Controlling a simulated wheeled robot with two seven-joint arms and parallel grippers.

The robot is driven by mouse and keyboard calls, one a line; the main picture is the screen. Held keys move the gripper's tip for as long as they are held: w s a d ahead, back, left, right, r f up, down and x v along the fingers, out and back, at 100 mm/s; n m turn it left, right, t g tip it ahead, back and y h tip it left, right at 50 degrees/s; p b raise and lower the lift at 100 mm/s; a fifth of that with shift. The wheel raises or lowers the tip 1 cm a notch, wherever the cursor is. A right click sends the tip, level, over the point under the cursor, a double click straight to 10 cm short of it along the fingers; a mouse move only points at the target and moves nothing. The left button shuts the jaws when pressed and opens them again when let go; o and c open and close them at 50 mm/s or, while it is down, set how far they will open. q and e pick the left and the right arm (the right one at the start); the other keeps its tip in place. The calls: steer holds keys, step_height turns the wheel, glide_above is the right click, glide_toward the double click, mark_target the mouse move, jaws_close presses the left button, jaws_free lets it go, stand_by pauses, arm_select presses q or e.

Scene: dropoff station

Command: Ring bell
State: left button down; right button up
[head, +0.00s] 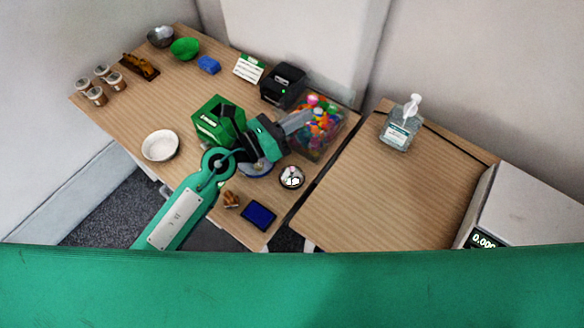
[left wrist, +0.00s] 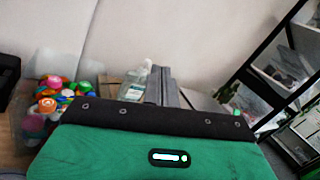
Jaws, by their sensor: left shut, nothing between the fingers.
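The silver call bell (head: 291,177) stands on the wooden table near its right edge, in front of the clear tub. My left gripper (head: 306,117) reaches over the table from the left. Its grey fingers point right, toward the tub, and appear beyond the bell in the head view. In the left wrist view its fingers (left wrist: 160,84) are shut together with nothing between them. The bell does not show in the left wrist view. My right gripper is not in view.
A clear tub of colourful items (head: 327,146) stands behind the bell. A blue pad (head: 259,213) and a small brown object (head: 231,200) lie in front. A green box (head: 213,119) stands left. A sanitizer bottle (head: 398,135) stands on the largely clear right table (head: 385,205).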

arm_select(q)
step_height(320, 180, down, 6)
steer(key=s+d+m+g+y, duration=0.1)
steer(key=d+m+g+y, duration=0.15)
steer(key=m+g, duration=0.45)
steer(key=m+t+y, duration=0.2)
steer(key=m+y, duration=0.4)
glide_above(292, 169)
steer(key=a, duration=0.1)
step_height(292, 169, down, 6)
steer(key=shift+s+r, duration=0.2)
steer(key=shift+s, duration=0.05)
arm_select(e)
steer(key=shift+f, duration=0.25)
arm_select(q)
steer(key=shift+f, duration=0.1)
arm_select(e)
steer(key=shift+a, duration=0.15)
